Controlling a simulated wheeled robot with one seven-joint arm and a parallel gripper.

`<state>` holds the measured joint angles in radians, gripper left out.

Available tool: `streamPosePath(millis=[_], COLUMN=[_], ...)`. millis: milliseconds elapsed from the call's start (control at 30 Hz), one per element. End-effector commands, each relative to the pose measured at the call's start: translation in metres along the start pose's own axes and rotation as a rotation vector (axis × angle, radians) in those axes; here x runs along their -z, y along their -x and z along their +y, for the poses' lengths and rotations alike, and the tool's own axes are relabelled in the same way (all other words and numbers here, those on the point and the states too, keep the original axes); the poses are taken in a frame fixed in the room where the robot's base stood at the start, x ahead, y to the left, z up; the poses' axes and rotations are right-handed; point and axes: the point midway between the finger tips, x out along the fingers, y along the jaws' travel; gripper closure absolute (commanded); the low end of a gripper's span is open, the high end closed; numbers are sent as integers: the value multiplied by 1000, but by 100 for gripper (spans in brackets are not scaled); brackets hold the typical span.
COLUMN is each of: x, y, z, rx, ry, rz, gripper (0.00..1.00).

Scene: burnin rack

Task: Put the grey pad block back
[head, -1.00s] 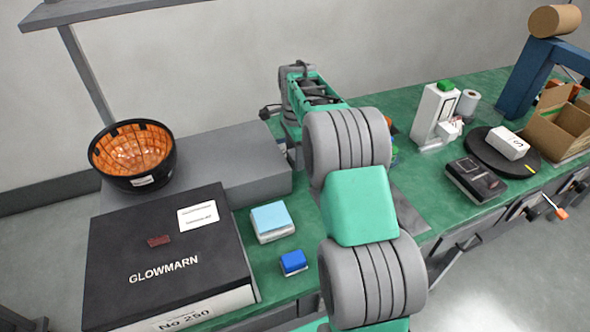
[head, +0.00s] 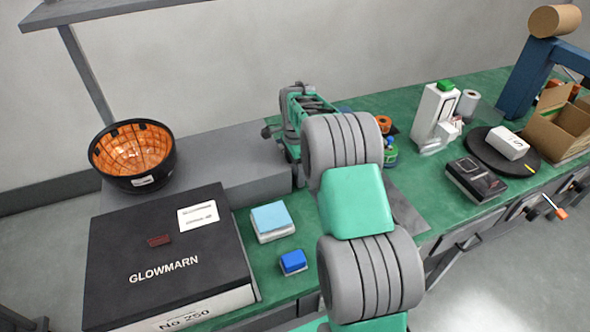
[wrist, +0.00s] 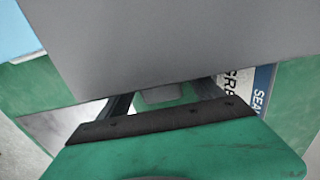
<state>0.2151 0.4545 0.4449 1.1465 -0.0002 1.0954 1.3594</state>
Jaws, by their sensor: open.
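In the wrist view, two dark fingers of my gripper (wrist: 162,97) stand apart, partly hidden by a large grey surface close to the camera. A small grey piece (wrist: 160,93) shows between the fingers. I cannot tell whether it is the grey pad block, and no other thing in view is clearly that block. In the head view, my arm covers the middle of the bench, and my gripper's fingertips cannot be made out. A light-blue-topped block (head: 271,221) and a small blue block (head: 293,262) rest on the green bench, left of my arm.
A black GLOWMARN case (head: 165,255) and a grey step (head: 225,165) with an orange-lined bowl (head: 132,155) fill the left. To the right stand a white device (head: 433,115), a dark box (head: 476,180), a black turntable (head: 530,165) and a cardboard box (head: 560,130).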

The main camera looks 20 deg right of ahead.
Motion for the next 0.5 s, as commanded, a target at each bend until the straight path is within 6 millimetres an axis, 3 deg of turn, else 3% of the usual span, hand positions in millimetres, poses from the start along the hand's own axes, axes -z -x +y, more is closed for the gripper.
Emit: streamPosePath(millis=[300, 500], x=[0, 0], y=[10, 56], z=[-1, -2], rx=[2, 5], ry=[0, 0], rz=[0, 1], gripper=[24, 24])
